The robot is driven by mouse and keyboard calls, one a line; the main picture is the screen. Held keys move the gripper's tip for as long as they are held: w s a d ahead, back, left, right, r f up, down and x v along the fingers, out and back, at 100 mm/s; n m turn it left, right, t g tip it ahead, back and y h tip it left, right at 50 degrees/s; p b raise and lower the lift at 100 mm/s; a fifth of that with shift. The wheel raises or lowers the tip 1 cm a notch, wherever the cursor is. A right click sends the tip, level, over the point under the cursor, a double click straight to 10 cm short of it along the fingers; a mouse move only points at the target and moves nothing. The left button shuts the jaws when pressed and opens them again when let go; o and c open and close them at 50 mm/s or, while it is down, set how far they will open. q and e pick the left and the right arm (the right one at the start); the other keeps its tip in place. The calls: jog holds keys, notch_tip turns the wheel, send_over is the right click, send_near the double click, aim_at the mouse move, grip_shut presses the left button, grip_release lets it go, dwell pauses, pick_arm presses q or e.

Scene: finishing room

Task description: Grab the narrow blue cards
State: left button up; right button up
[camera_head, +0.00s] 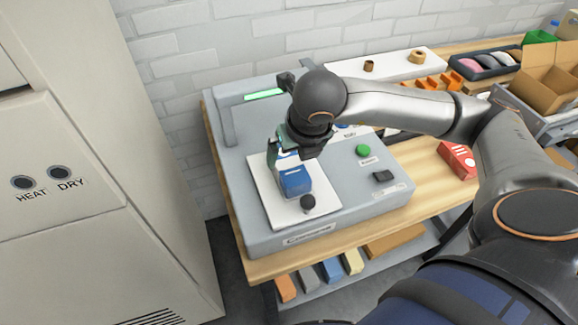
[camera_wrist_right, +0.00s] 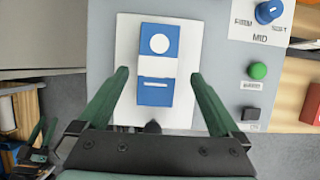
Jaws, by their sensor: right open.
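The narrow blue cards (camera_head: 295,182) lie as a stack on a white plate (camera_head: 326,201) of a grey machine. In the right wrist view the stack (camera_wrist_right: 153,94) is blue with a white band across its middle and a white circle at its far end. My right gripper (camera_head: 290,150) is above the far part of the stack and hides some of it. In the wrist view its two green fingers (camera_wrist_right: 160,80) are open, one on each side of the stack, with gaps between.
The grey machine (camera_head: 240,215) has a green button (camera_head: 363,150), a black switch (camera_head: 383,177) and a black knob (camera_head: 308,202). A red box (camera_head: 457,160) stands on the wooden table to the right. A tall cabinet (camera_head: 90,230) stands at left.

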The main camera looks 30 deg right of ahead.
aim_at(289, 163)
jog(key=p+x, duration=0.1)
jog(key=x, duration=0.4)
jog(key=shift+a, duration=0.15)
jog(key=shift+c, duration=0.4)
grip_shut()
